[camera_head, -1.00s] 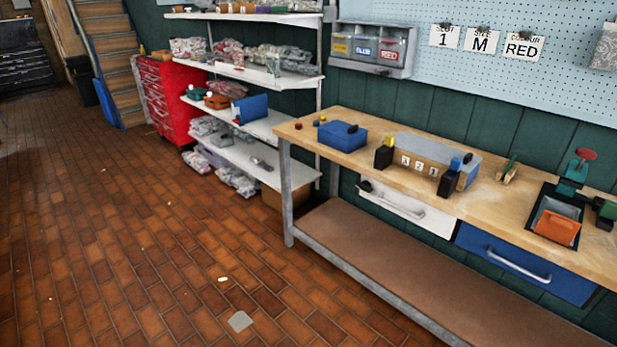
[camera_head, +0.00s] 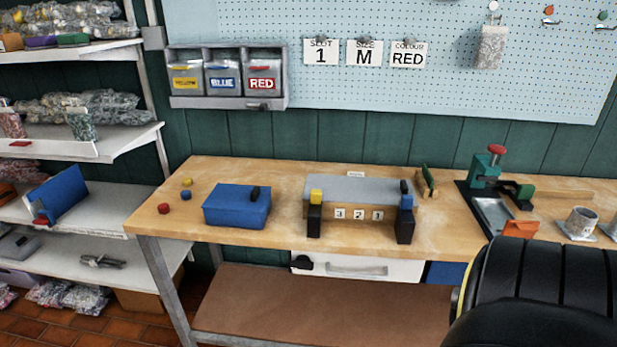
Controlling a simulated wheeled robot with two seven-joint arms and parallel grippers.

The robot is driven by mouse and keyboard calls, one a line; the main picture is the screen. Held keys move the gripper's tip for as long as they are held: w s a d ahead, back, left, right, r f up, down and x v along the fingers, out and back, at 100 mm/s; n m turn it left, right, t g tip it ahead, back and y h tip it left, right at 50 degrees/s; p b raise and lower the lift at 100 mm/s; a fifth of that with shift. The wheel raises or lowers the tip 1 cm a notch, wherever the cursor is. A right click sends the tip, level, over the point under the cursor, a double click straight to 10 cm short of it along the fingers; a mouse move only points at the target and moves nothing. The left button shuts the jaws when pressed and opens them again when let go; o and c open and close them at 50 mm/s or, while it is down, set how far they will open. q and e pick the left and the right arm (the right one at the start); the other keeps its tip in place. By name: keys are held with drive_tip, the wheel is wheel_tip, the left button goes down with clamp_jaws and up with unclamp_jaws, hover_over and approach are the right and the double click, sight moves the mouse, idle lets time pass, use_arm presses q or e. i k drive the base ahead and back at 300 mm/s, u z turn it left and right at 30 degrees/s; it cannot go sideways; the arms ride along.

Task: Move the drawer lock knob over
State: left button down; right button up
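The white drawer (camera_head: 375,268) sits under the workbench's front edge, with a grey bar handle (camera_head: 356,269) across its front. A small black knob (camera_head: 302,262) is at the drawer's upper left corner; it looks like the drawer lock knob. The drawer appears shut. A large black rounded part, which looks like part of my own arm, fills the lower right corner and hides most of the blue drawer (camera_head: 443,272). Neither of my grippers shows, so no gripper is seen near the knob.
On the wooden workbench (camera_head: 270,245) stand a blue box (camera_head: 237,205), a grey-topped block with number tiles (camera_head: 365,188) and a green press (camera_head: 487,166). A shelf rack (camera_head: 95,145) stands at the left. Labelled bins (camera_head: 222,80) hang on the wall above.

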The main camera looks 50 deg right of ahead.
sight(302, 262)
drive_tip(key=z, duration=1)
drive_tip(key=i, duration=0.9)
drive_tip(key=z, duration=0.9)
